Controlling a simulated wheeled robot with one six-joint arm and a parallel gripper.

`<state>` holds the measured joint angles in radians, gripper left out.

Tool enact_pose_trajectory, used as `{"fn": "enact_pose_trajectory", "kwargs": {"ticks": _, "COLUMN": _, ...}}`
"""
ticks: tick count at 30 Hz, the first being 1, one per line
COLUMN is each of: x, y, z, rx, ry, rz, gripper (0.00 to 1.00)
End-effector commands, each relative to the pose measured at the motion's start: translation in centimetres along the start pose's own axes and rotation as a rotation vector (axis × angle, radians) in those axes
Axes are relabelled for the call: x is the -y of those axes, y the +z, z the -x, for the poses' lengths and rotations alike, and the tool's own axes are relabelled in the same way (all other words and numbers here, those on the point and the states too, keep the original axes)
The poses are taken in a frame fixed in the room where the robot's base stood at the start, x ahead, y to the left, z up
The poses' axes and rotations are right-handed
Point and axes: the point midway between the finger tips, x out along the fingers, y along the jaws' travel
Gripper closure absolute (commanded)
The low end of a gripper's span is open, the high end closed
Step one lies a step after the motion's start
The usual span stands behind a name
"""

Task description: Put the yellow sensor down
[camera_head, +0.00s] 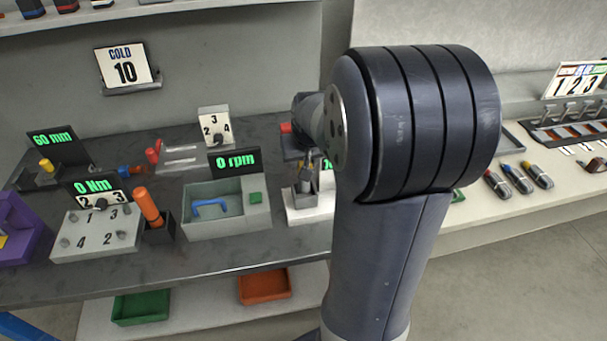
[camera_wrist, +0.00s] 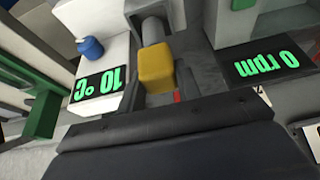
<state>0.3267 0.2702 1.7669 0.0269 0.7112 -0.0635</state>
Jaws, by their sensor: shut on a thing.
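The yellow sensor (camera_wrist: 156,68) shows in the wrist view as a yellow block with a grey cylinder (camera_wrist: 153,30) beyond it. My gripper (camera_wrist: 158,80) is shut on it, with grey finger parts close on both sides. In the head view my gripper (camera_head: 305,160) is small and partly behind my arm, over a white unit (camera_head: 312,208); the yellow block cannot be made out there. In the wrist view the white unit (camera_wrist: 110,50) carries a 10 °C display and a blue knob (camera_wrist: 90,47). I cannot tell whether the sensor touches anything below.
A grey basin unit (camera_head: 228,215) with a 0 rpm display stands just left of my gripper. A numbered block (camera_head: 95,235) and an orange-handled tool (camera_head: 148,207) are further left. A COLD 10 sign (camera_head: 125,66) hangs behind. Bare dark bench (camera_head: 190,262) lies along the front.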

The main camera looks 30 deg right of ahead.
Motion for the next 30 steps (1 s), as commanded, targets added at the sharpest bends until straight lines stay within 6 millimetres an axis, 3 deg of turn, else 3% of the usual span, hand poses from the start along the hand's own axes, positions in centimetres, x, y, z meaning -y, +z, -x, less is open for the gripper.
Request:
{"fn": "enact_pose_trajectory", "kwargs": {"ticks": 9, "x": 0.0, "y": 1.5, "z": -3.5, "rx": 0.002, "ry": 0.0, "rz": 0.0, "gripper": 0.94}}
{"fn": "enact_pose_trajectory", "kwargs": {"ticks": 20, "x": 0.0, "y": 1.7, "z": -3.9, "rx": 0.0, "ry": 0.0, "rz": 0.0, "gripper": 0.94}}
{"fn": "enact_pose_trajectory", "kwargs": {"ticks": 21, "x": 0.0, "y": 1.7, "z": -4.0, "rx": 0.0, "ry": 0.0, "rz": 0.0, "gripper": 0.67}}
{"fn": "enact_pose_trajectory", "kwargs": {"ticks": 30, "x": 0.0, "y": 1.6, "z": -3.9, "rx": 0.001, "ry": 0.0, "rz": 0.0, "gripper": 0.46}}
